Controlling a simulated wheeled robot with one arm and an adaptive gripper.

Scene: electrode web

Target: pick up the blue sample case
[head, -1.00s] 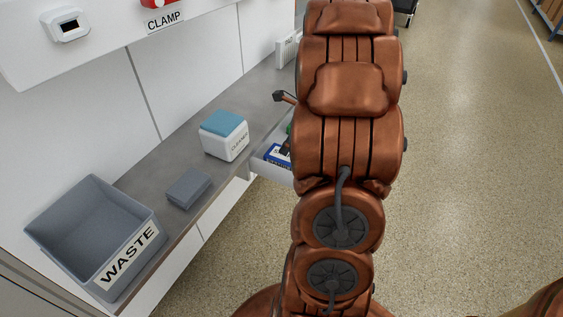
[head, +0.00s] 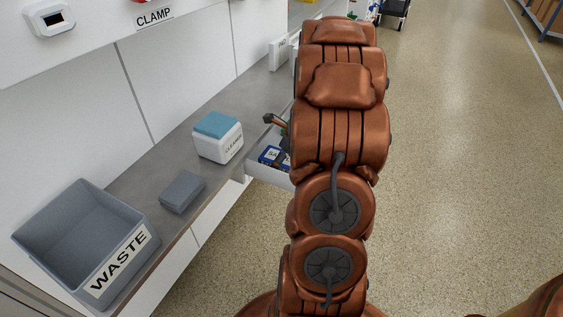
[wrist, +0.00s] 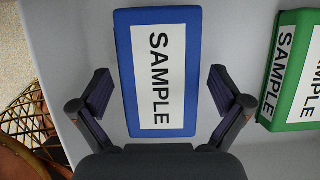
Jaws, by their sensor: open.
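The blue sample case (wrist: 122,70), with a white SAMPLE label, lies on a pale grey surface in the middle of the wrist view. My gripper (wrist: 159,92) is open, with one finger on each side of the lower part of the case and a gap on both sides. I cannot tell how far above the surface the fingertips are. In the head view the blue case (head: 269,155) shows small in the drawer, left of my arm, which hides part of the drawer. My gripper is mostly hidden there.
A green sample case (wrist: 286,60) lies to the right of the blue one. In the head view, the white open drawer (head: 264,175) sits below the grey counter. On the counter stand a cleaner box (head: 218,142), a grey block (head: 182,192) and the WASTE bin (head: 120,262).

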